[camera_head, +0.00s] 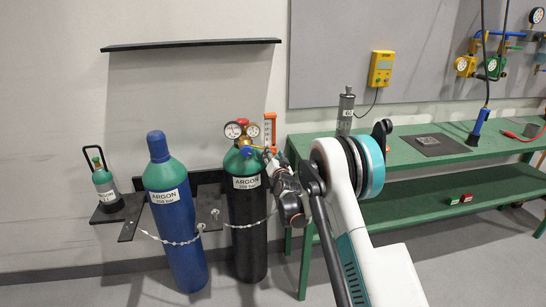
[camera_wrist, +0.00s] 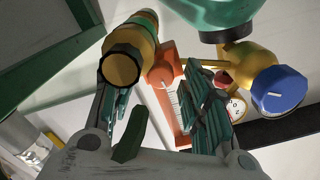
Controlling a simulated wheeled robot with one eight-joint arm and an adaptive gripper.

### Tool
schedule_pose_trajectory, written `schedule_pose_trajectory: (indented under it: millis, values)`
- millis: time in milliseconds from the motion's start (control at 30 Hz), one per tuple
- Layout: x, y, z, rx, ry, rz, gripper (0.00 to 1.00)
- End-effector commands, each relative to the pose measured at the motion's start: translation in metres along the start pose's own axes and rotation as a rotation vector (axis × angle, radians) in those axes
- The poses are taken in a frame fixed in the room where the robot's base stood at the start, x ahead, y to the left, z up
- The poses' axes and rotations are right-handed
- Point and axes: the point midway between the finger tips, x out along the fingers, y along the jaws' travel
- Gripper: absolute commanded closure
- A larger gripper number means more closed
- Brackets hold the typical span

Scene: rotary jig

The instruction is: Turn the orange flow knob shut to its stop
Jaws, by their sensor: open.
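The orange flow knob (camera_wrist: 161,78) shows in the wrist view, near the orange flowmeter with its scale (camera_wrist: 178,115). My gripper (camera_wrist: 160,90) is open, with one finger to the left of the knob and the other to the right. No contact with the knob is visible. In the head view the orange flowmeter (camera_head: 269,128) stands beside the regulator gauges (camera_head: 242,130) on top of the dark argon cylinder (camera_head: 247,215). My gripper (camera_head: 272,163) is just below and right of the regulator there, and the knob is not clear.
A brass fitting with a dark rim (camera_wrist: 122,66) lies close by the left finger. A blue knob (camera_wrist: 279,90) and a gauge (camera_wrist: 236,108) are to the right. A blue cylinder (camera_head: 175,220) stands to the left, and a green bench (camera_head: 410,152) to the right.

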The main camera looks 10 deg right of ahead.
Motion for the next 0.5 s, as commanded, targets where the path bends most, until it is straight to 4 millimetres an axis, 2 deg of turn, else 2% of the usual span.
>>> schedule_pose_trajectory:
  millis: [167,267,500]
  values:
    - [-0.004,0.0,0.0,0.0,0.0,0.0,0.57]
    - [-0.016,0.0,0.0,0.0,0.0,0.0,0.57]
    - [-0.064,0.0,0.0,-0.001,0.0,0.0,0.57]
